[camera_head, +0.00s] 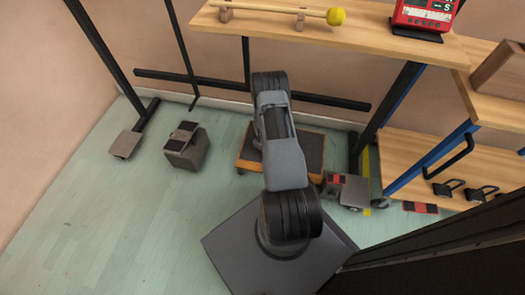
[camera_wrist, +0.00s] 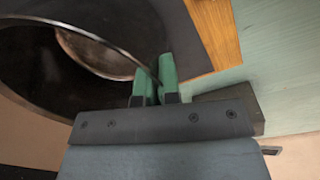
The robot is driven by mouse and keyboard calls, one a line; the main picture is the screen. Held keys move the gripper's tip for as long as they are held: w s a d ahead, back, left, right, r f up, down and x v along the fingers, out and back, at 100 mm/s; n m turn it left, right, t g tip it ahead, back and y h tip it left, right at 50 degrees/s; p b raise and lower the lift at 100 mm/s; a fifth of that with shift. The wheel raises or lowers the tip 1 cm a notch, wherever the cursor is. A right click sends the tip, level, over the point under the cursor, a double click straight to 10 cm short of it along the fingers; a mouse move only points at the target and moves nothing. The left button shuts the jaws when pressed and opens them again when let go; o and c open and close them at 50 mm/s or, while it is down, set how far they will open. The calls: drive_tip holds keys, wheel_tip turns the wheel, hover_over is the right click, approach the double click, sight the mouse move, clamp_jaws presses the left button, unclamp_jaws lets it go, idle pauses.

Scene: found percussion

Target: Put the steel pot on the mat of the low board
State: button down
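The steel pot (camera_wrist: 38,72) fills the upper left of the wrist view, its dark inside and thin curved rim showing. My gripper (camera_wrist: 155,84) has green fingertips close together on either side of the rim; it looks shut on it. The low board (camera_wrist: 218,32) shows there as a wooden edge beside its dark mat (camera_wrist: 183,38), beyond the pot. In the head view the low board (camera_head: 243,164) lies on the floor with its mat (camera_head: 313,152) partly bare, right of my arm. My arm hides the gripper and most or all of the pot there. I cannot tell whether the pot touches the mat.
A grey block with a dark top (camera_head: 187,148) stands on the floor to the left. A grey block with red pads (camera_head: 345,190) is right of the board. A wooden shelf (camera_head: 370,38) with a yellow-headed mallet (camera_head: 335,16) is above.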

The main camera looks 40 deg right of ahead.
drive_tip(key=shift+f, duration=1)
drive_tip(key=shift+f+b, duration=0.15)
drive_tip(key=shift+b, duration=0.25)
drive_tip(key=c, duration=1.3)
unclamp_jaws()
drive_tip(key=shift+a, duration=0.1)
drive_tip(key=shift+c, duration=0.2)
